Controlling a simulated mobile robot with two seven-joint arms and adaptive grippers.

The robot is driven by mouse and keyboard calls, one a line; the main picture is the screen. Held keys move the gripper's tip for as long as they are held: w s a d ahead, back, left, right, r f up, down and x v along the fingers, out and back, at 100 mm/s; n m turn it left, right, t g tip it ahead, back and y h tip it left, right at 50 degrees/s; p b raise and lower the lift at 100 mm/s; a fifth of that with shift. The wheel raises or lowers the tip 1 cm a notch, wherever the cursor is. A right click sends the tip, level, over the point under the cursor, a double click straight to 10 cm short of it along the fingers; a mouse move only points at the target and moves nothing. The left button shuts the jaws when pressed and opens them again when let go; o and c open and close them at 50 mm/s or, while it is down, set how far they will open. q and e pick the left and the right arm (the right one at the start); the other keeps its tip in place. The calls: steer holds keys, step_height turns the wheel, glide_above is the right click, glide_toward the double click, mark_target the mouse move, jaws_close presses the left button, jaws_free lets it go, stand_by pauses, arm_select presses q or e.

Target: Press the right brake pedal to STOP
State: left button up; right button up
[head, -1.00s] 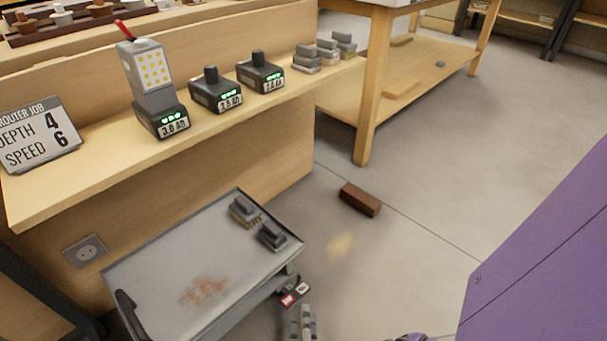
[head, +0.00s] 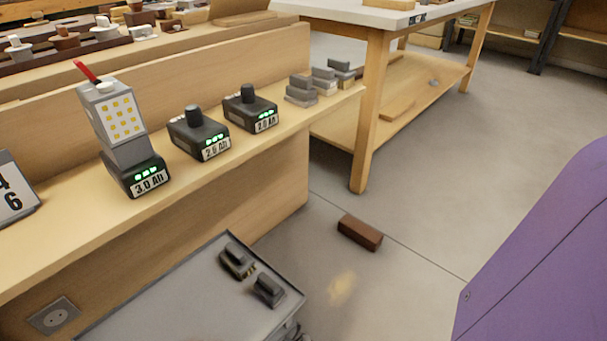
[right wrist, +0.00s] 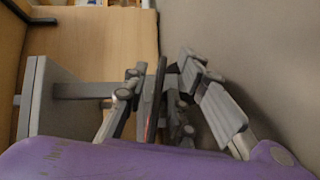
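No brake pedal is clearly visible in the head view now; the area under the near end of the grey cart (head: 190,310) is cut off by the bottom edge. In the right wrist view, a thin dark plate with a red streak (right wrist: 153,105) stands edge-on near the fingers. It may be a pedal, but its label cannot be read. My right gripper (right wrist: 165,80) is beside it, with finger links on both sides. How far the fingers are open, and whether they touch the plate, is unclear. My left gripper is in neither view.
A brown block (head: 360,233) lies on the floor right of the cart. A wooden bench (head: 230,150) with batteries on its shelf stands behind it. A worktable (head: 365,110) stands farther back. The floor at centre right is clear.

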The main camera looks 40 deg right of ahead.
steer(key=shift+c, duration=0.4)
jaws_close()
steer(key=shift+r+n+t+h, duration=0.15)
steer(key=shift+n+t+h, duration=0.25)
steer(key=shift+t, duration=0.1)
steer(key=shift+w, duration=0.1)
steer(key=shift+o, duration=0.4)
jaws_free()
